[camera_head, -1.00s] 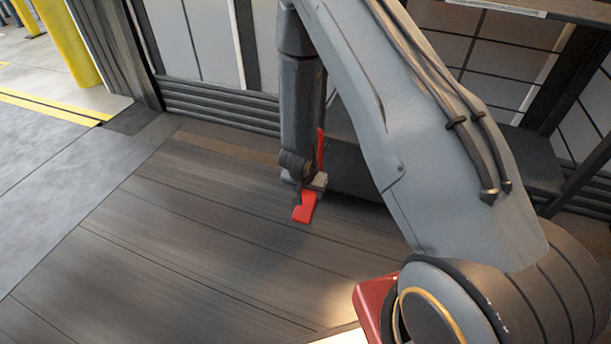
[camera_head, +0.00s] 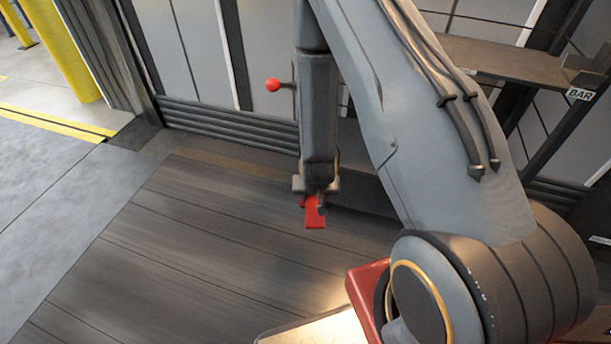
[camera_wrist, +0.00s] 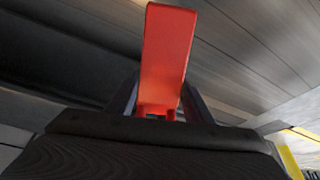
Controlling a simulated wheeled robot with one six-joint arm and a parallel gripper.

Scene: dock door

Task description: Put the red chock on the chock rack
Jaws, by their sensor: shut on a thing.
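The red chock (camera_head: 315,215) is held in my gripper (camera_head: 316,198), which points down above the dark plank floor. In the wrist view the red chock (camera_wrist: 166,55) stands out between the two dark fingers of my gripper (camera_wrist: 160,105), with its far end sticking out beyond them. My gripper is shut on it. The chock looks clear of the floor, though the height is hard to judge. I cannot make out a thing that is surely the chock rack; my arm hides part of the wall side.
A red ball-ended knob (camera_head: 273,84) shows in front of the panelled wall. A dark shelf (camera_head: 500,62) with a "BAR" label (camera_head: 580,94) is at upper right. A yellow post (camera_head: 68,50) stands at upper left. The plank floor (camera_head: 150,255) at left is clear.

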